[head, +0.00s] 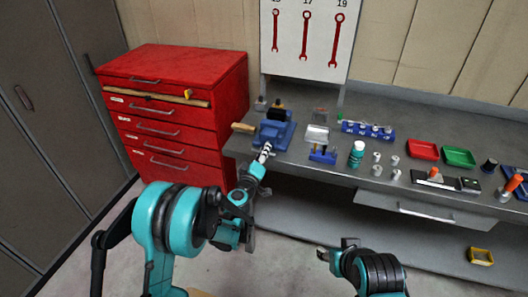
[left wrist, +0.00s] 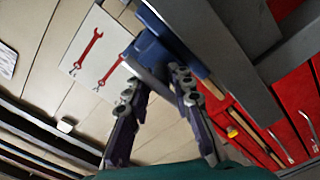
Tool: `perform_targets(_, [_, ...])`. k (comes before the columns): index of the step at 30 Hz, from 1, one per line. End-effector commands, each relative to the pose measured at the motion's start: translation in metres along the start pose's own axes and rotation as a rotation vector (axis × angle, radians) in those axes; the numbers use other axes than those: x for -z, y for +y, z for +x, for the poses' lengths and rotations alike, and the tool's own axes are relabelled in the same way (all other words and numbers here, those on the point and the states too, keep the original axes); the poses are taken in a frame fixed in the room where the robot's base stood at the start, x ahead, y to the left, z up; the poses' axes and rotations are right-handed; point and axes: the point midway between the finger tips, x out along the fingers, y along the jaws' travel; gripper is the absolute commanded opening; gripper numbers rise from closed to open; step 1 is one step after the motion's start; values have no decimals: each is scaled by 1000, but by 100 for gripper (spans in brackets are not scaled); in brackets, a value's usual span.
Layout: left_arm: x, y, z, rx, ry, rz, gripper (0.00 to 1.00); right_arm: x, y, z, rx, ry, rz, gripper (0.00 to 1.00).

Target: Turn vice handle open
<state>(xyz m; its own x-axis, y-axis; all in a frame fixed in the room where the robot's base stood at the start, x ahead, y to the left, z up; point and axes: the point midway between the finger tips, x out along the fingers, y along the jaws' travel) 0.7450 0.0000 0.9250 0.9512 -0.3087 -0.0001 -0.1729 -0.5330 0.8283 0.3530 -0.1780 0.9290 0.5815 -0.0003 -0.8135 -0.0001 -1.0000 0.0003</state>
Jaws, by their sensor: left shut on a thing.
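The blue vice (head: 275,131) stands at the left end of the grey workbench. It also shows in the left wrist view (left wrist: 152,50), just beyond my fingertips. My left gripper (head: 264,153) is at the front of the vice, with its fingers pointing at it. In the left wrist view its two fingers (left wrist: 158,88) lie on either side of the vice's front and are shut on the vice handle, which is mostly hidden. My right gripper (head: 336,249) is low in front of the bench, away from the vice. I cannot tell its finger gap.
A red drawer cabinet (head: 172,110) stands left of the bench. Right of the vice are a blue tool holder (head: 323,156), a teal bottle (head: 356,154), a blue socket rack (head: 368,131), and red (head: 423,150) and green (head: 458,157) trays. A wrench board (head: 305,40) stands behind.

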Motion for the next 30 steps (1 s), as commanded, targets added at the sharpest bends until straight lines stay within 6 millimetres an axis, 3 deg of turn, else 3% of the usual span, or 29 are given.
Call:
perform_targets(13, [-1, 0, 0, 0, -1, 15, 0, 0, 0, 0, 0, 0, 0, 45])
perform_targets(14, [-1, 0, 0, 0, -1, 14, 30, 0, 0, 0, 0, 0, 0, 45])
perform_targets(15, [-1, 0, 0, 0, -1, 14, 39, 0, 0, 0, 0, 0, 0, 45])
perform_targets(25, [0, 0, -2, 0, 0, 10, 39, 0, 0, 0, 0, 0, 0, 45])
perform_targets(30, [0, 0, -23, 0, 0, 10, 39, 0, 0, 0, 0, 0, 0, 45])
